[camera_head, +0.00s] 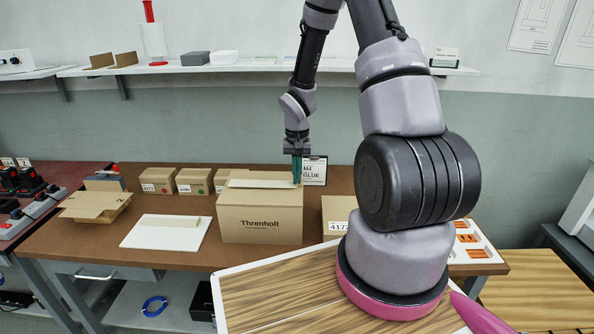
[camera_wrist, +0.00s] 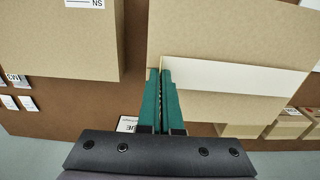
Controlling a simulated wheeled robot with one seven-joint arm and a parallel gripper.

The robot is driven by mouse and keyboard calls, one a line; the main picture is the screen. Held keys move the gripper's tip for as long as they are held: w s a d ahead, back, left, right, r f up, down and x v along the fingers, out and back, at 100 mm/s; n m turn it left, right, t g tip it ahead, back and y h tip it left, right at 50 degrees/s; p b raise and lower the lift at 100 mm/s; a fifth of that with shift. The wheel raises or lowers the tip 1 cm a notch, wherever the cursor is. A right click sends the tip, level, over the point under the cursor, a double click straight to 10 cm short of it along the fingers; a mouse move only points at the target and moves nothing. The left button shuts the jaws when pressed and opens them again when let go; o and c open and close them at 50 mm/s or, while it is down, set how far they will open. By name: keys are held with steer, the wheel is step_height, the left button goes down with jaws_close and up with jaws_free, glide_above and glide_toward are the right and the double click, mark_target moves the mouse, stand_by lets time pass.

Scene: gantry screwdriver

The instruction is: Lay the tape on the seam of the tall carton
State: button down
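The tall carton (camera_head: 260,223), a brown box marked Threnholt, stands upright on the brown table. Its top (camera_wrist: 215,30) fills much of the right half of the wrist view. The tape (camera_head: 258,184) is a flat white strip along the carton's top; it also shows in the wrist view (camera_wrist: 235,78). My gripper (camera_head: 297,181) points down at the carton's right end. Its teal fingers (camera_wrist: 161,72) are close together at one end of the tape, with a thin pale edge between the tips. The seam is hidden, and I cannot tell whether the tape touches the carton all along.
A carton labelled 4172 (camera_head: 337,212) stands close on the right, partly behind my arm. Small boxes (camera_head: 158,180) and a glue sign (camera_head: 315,171) are behind. A white board (camera_head: 165,232) and an open carton (camera_head: 97,204) lie left. Bare table shows around the board.

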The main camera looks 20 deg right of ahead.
steer(key=shift+f, duration=0.4)
stand_by(0.8)
steer(key=c, duration=1)
jaws_free()
steer(key=shift+r, duration=0.1)
